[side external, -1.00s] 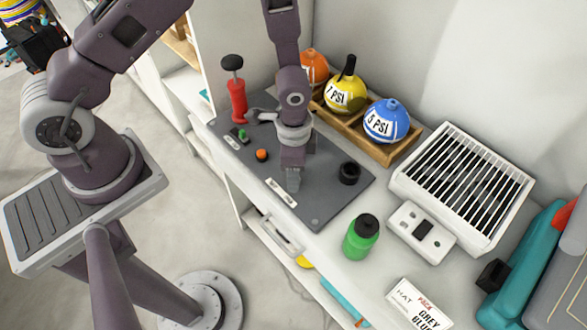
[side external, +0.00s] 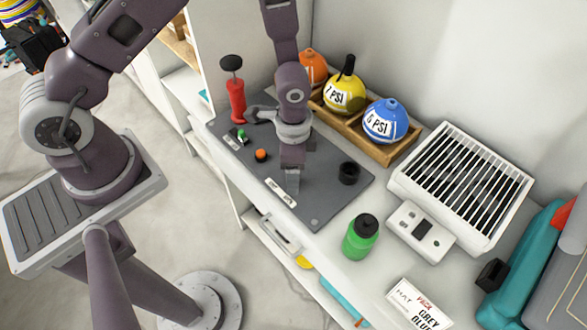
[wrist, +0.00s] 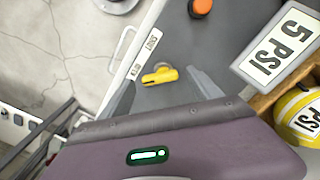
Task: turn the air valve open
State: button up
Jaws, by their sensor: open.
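The air valve shows in the wrist view as a small yellow lever handle (wrist: 160,75) on the dark grey panel (wrist: 225,40). My gripper (wrist: 161,79) is open, with one grey finger on each side of the handle and visible gaps between. It points down at the panel and holds nothing. In the side external view my gripper (side external: 291,182) is low over the front middle of the panel (side external: 320,205). The valve is hidden behind it there.
On the panel are a red hand pump (side external: 237,100), an orange button (side external: 261,155), a green button (side external: 241,134) and a black round fitting (side external: 348,172). Behind, a wooden tray (side external: 400,152) holds orange, yellow and blue balls. A green bottle (side external: 360,237) stands to the right.

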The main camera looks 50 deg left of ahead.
notch_tip(320, 180, up, 6)
jog(key=shift+r, duration=0.2)
jog(key=shift+r, duration=0.15)
jog(key=s+a+r+n+t, duration=0.2)
jog(key=a+r, duration=0.1)
jog(key=r, duration=0.6)
jog(key=s+a+r+n+t, duration=0.1)
jog(key=a+r+n, duration=0.15)
jog(key=r, duration=0.75)
jog(key=s+a+r+n+t, duration=0.1)
jog(key=s+r+n, duration=0.1)
jog(key=s+r, duration=0.2)
jog(key=s+a+r+n+t, duration=0.1)
jog(key=s+r, duration=0.3)
jog(key=s, duration=0.5)
jog(key=shift+s+n+t, duration=0.15)
jog(key=shift+n+t, duration=0.15)
jog(key=shift+n, duration=0.35)
